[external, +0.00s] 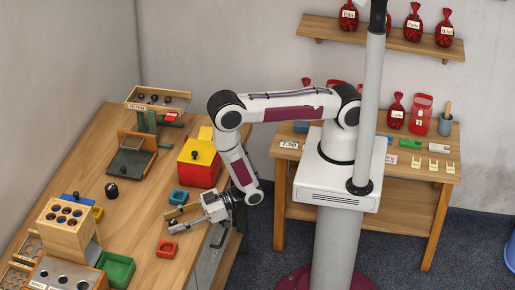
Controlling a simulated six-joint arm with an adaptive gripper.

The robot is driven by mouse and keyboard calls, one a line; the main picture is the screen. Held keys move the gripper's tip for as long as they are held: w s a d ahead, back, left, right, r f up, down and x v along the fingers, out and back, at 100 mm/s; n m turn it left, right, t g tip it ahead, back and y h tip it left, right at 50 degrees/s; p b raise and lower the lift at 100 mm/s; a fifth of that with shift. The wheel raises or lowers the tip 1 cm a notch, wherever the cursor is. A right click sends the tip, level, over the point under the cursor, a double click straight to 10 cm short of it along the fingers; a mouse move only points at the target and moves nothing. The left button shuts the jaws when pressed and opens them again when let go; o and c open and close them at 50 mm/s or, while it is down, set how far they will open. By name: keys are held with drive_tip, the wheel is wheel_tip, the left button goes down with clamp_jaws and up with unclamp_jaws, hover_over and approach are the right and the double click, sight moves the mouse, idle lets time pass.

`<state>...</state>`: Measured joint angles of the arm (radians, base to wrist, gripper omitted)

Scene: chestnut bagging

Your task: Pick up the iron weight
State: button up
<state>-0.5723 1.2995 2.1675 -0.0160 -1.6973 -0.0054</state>
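The iron weight appears to be the small dark, rounded piece with a knob on top (111,190), standing upright on the wooden table left of centre. My gripper (173,223) is low over the table's right edge, pointing left, with its two fingers apart. It is well to the right of the dark piece and a little nearer the camera, not touching it.
A red tray (167,249) and a blue tray (178,197) lie close to my gripper. A red and yellow box (199,163) stands behind. A wooden block with holes (67,229) and a green tray (117,269) are at front left. The table around the dark piece is mostly clear.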

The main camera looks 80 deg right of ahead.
drive_tip(key=shift+w+a, duration=0.2)
drive_tip(key=shift+w, duration=0.15)
drive_tip(key=shift+f, duration=0.1)
clamp_jaws()
